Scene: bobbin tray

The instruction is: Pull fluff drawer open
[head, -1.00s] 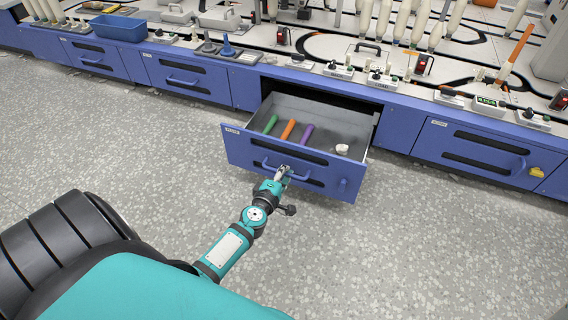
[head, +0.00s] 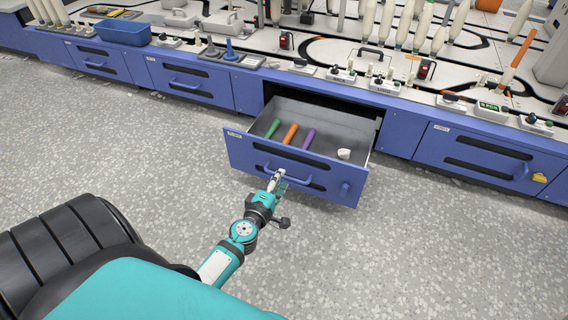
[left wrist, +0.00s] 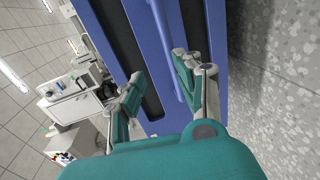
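The blue drawer (head: 240,153) stands pulled well out of the bench, with its grey inside showing. Green, orange and purple bobbins and a small white piece lie in it. Its handle (head: 290,178) is a blue bar on the front, also seen in the left wrist view (left wrist: 168,40). My left gripper (head: 276,178) is at the drawer front by the handle. In the left wrist view the left gripper (left wrist: 158,80) has its fingers spread apart, with the handle bar near the right-hand finger and not clamped. My right gripper is not in view.
Closed blue drawers (head: 190,82) line the bench on both sides. The bench top (head: 330,48) carries bobbins, scales and a blue bin (head: 122,32). The speckled floor (head: 430,240) in front is clear.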

